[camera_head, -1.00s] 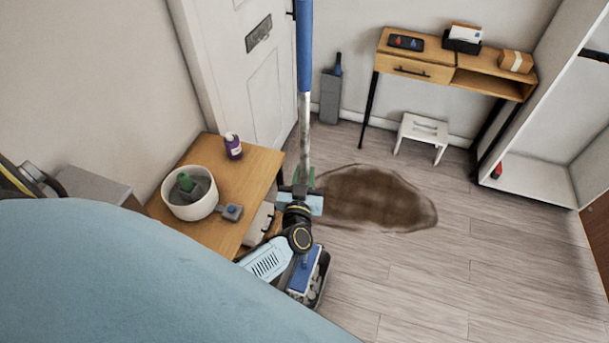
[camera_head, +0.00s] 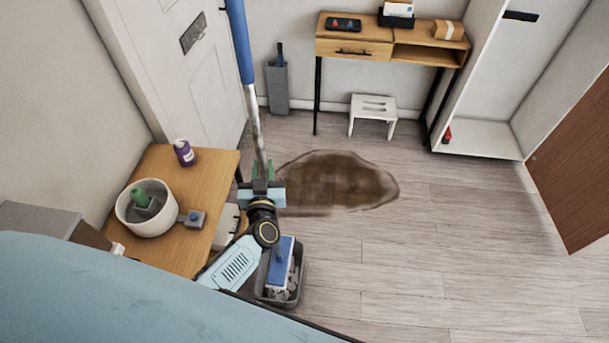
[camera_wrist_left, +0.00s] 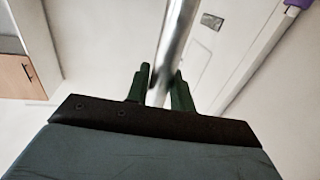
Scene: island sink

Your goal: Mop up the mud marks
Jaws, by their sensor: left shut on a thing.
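A brown mud mark (camera_head: 340,182) lies on the wood-plank floor, right of my left gripper. My left gripper (camera_head: 262,172) is shut on a mop with a silver pole (camera_head: 256,125) and a blue upper handle (camera_head: 239,40). The pole stands nearly upright, leaning a little left at the top. The left wrist view shows the silver pole (camera_wrist_left: 178,40) between the two dark green fingers (camera_wrist_left: 160,88). The mop's lower end is hidden behind my arm. My right gripper is in neither view.
A wooden table (camera_head: 205,180) at left holds a white pot (camera_head: 147,208) and a purple bottle (camera_head: 184,152). A grey bin (camera_head: 283,275) stands near my arm. A white stool (camera_head: 373,115) and desk (camera_head: 355,50) stand behind the mud. Floor at right is clear.

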